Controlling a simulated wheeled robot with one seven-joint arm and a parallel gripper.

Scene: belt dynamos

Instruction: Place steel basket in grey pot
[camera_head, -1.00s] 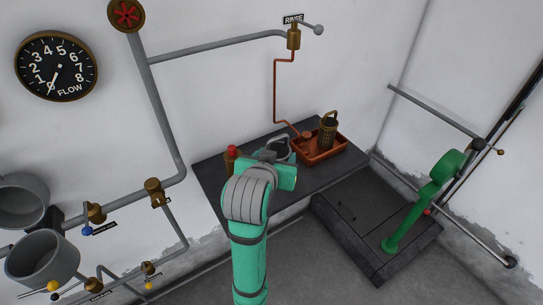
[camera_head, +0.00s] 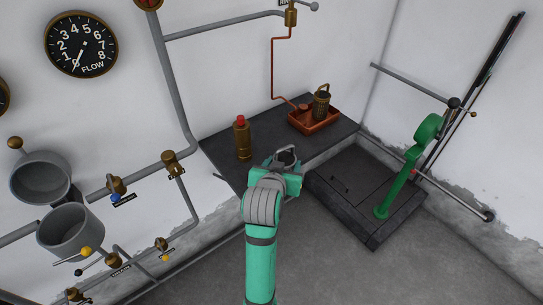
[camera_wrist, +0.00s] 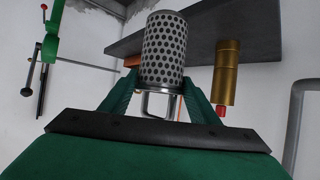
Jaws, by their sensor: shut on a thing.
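The steel basket (camera_wrist: 164,50) is a perforated grey cylinder with a wire handle. In the wrist view it sits between the two green fingers of my gripper (camera_wrist: 158,104), which is shut on its handle. In the head view my gripper (camera_head: 284,164) is in front of the dark bench and the basket is mostly hidden behind it. Two grey pots hang at the wall on the left, an upper one (camera_head: 38,178) and a lower one (camera_head: 70,229). Both are open at the top and well apart from my gripper.
On the dark bench (camera_head: 222,150) stand a brass bottle with a red cap (camera_head: 242,138) and a copper tray (camera_head: 316,125) holding a dark brass basket (camera_head: 321,104). Pipes with brass valves (camera_head: 116,186) run near the pots. A dark platform with a green lever (camera_head: 398,180) stands right.

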